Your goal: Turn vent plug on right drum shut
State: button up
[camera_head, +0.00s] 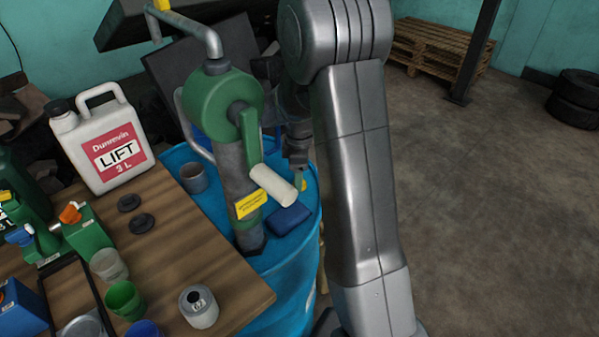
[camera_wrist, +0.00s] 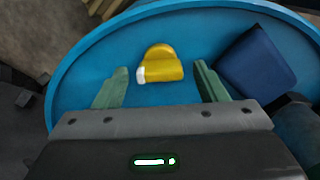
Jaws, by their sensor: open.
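A blue drum (camera_head: 276,256) stands at the right end of the table, and its lid (camera_wrist: 95,60) fills the wrist view. The vent plug (camera_wrist: 160,65) is yellow with a white mark at its left end and sits on the lid. My gripper (camera_wrist: 160,84) is open and points down at the lid, with one green finger on each side of the plug and gaps on both sides. I cannot tell the fingertips' height above the lid. In the head view my arm hides part of the drum, and only a bit of yellow shows beside a green finger.
A green hand pump (camera_head: 222,100) with a pale crank handle (camera_head: 273,184) rises from the drum, close left of my gripper. A dark blue block (camera_wrist: 256,62) lies on the lid right of the plug. A wooden table (camera_head: 180,245) with cups and a white jug (camera_head: 100,140) is left.

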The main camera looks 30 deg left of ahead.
jog(key=shift+f, duration=0.2)
jog(key=shift+c, duration=0.4)
jog(key=c, duration=0.9)
jog(key=shift+m, duration=0.4)
jog(key=m, duration=0.3)
jog(key=shift+m+b, duration=0.3)
jog(key=shift+b, duration=0.1)
jog(key=shift+m, duration=2.2)
jog(key=shift+r, duration=0.1)
